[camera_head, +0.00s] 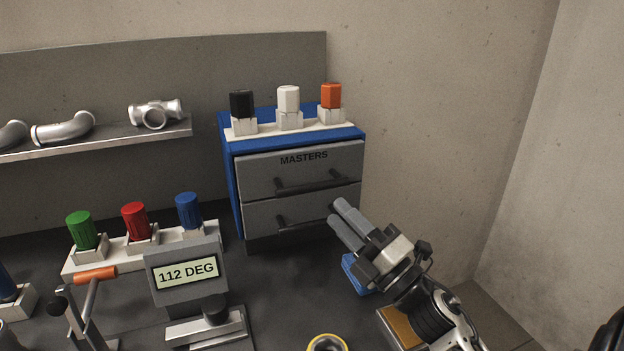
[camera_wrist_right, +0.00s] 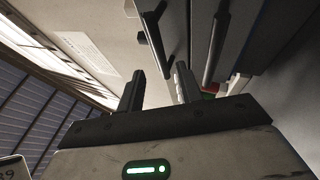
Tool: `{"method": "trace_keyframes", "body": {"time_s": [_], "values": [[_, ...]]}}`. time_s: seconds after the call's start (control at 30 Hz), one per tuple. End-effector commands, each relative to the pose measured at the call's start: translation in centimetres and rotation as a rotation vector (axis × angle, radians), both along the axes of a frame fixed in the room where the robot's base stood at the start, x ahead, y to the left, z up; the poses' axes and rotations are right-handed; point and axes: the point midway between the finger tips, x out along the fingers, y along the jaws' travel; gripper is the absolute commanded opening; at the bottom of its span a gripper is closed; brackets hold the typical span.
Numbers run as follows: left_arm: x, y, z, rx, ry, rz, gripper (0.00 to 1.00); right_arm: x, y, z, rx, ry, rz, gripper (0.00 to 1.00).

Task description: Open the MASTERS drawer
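The MASTERS drawer (camera_head: 258,172) is the upper grey drawer of a blue cabinet (camera_head: 229,178) and looks shut. Its dark bar handle (camera_head: 308,183) runs along the lower part of its front. My right gripper (camera_head: 336,211) is in front of the cabinet's lower right side, below and right of that handle, with its fingers pointing up and left. In the right wrist view the fingers (camera_wrist_right: 160,72) are apart with nothing between them. Two dark bar handles show beyond them there; I cannot tell which is the MASTERS one. My left gripper is not in view.
A lower drawer (camera_head: 262,218) has its own handle (camera_head: 300,221), close to my right fingers. Black, white and orange capped blocks stand on the cabinet top. A display (camera_head: 187,272) reading 112 DEG stands front left. A blue object (camera_head: 355,275) lies beneath my right gripper.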

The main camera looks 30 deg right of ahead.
Motion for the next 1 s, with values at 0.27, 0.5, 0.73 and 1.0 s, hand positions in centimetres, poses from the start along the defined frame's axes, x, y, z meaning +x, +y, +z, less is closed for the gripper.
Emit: {"method": "trace_keyframes", "body": {"time_s": [0.27,0.5,0.73,1.0], "values": [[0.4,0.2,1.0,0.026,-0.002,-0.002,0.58,5.0,1.0,2.5,-0.001,-0.002,0.001,0.36],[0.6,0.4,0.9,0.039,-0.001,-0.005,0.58,7.0,1.4,3.2,-0.001,0.0,0.0,0.36],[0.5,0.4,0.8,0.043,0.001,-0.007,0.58,7.2,1.4,3.1,0.0,0.001,0.0,0.36],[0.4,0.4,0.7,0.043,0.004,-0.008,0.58,7.1,1.4,3.2,0.0,0.0,0.0,0.0]]}}
